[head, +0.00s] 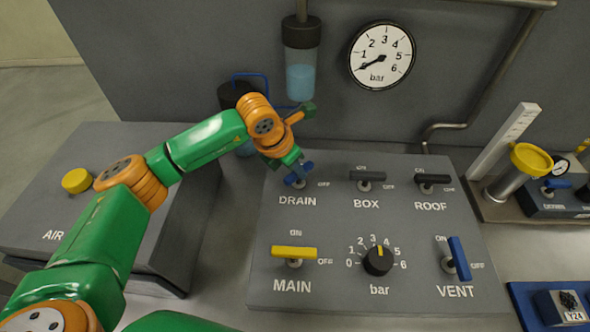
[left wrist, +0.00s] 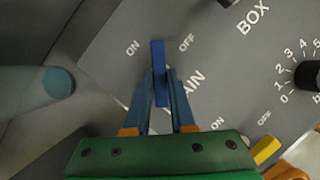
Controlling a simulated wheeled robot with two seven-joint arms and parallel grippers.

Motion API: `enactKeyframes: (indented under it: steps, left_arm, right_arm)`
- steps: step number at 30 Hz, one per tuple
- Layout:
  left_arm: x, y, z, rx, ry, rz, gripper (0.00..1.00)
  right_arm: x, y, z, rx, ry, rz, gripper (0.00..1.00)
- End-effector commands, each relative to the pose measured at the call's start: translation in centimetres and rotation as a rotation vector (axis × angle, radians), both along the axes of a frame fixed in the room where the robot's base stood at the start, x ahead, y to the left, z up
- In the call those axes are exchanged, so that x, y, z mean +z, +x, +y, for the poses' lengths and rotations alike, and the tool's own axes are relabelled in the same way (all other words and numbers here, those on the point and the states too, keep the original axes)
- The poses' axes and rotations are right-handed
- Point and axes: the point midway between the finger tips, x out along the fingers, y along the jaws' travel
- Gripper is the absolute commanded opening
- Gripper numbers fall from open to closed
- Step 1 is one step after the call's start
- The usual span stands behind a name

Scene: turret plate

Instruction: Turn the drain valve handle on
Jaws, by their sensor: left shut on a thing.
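The drain valve handle (head: 308,168) is a blue bar above the DRAIN label on the grey panel (head: 345,222). My left gripper (head: 298,174) is at it, partly hiding it in the head view. In the left wrist view, the blue handle (left wrist: 158,62) stands between the two fingers of my left gripper (left wrist: 161,88), which are shut on it. The handle points between the ON and OFF marks, aligned with neither. My right gripper is not in view.
Beside it on the panel are the black BOX handle (head: 367,180) and ROOF handle (head: 433,180). Nearer are the yellow MAIN handle (head: 294,252), the bar knob (head: 378,260) and the blue VENT handle (head: 459,258). A clear cylinder (head: 301,80) and a gauge (head: 382,55) are behind.

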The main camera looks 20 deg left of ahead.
Motion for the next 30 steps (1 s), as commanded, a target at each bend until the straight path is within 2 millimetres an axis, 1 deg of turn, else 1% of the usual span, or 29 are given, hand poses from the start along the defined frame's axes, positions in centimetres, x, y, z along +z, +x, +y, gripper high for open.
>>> enactKeyframes:
  steps: [1,15,24,30]
  left_arm:
    - [-0.3,0.1,-0.1,0.039,-0.001,-0.008,0.0]
    - [-0.3,0.0,-0.5,0.472,-0.003,-0.008,0.0]
    - [-0.1,0.0,-0.6,0.67,-0.004,-0.005,0.0]
    - [0.0,0.0,-0.7,0.745,-0.003,-0.004,0.0]
  right_arm:
    - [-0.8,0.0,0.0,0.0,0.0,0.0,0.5]
    - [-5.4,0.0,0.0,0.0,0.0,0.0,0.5]
    - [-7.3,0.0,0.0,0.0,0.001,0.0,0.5]
    - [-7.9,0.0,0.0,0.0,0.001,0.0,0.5]
